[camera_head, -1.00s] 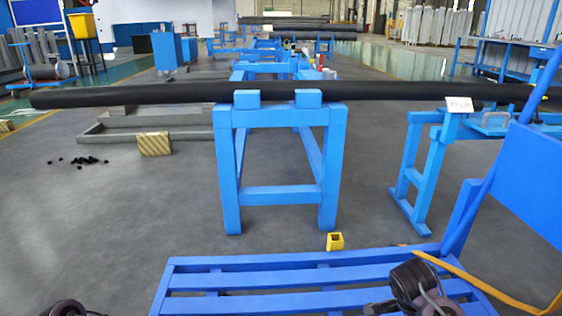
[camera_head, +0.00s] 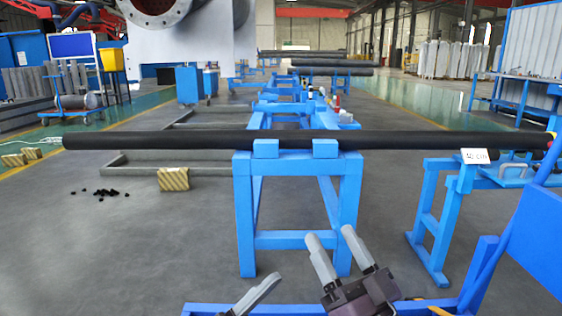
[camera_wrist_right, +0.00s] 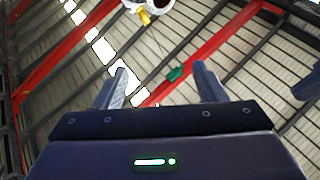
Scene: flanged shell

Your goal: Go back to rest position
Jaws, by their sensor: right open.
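My right gripper (camera_head: 331,236) is at the bottom of the head view, its two grey fingers pointing up and apart with nothing between them. In the right wrist view its fingers (camera_wrist_right: 160,82) are also spread and empty, with the roof behind them. One grey finger of my left gripper (camera_head: 256,296) shows at the bottom edge of the head view; the rest is cut off. A grey flanged shell (camera_head: 205,12) is partly visible at the top left of the head view, well away from both grippers.
A long black pipe (camera_head: 200,140) lies across a blue stand (camera_head: 295,241) beyond the grippers. A blue panel (camera_head: 535,240) is at the right. A blue side stand (camera_head: 428,225) carries a white label (camera_head: 476,156).

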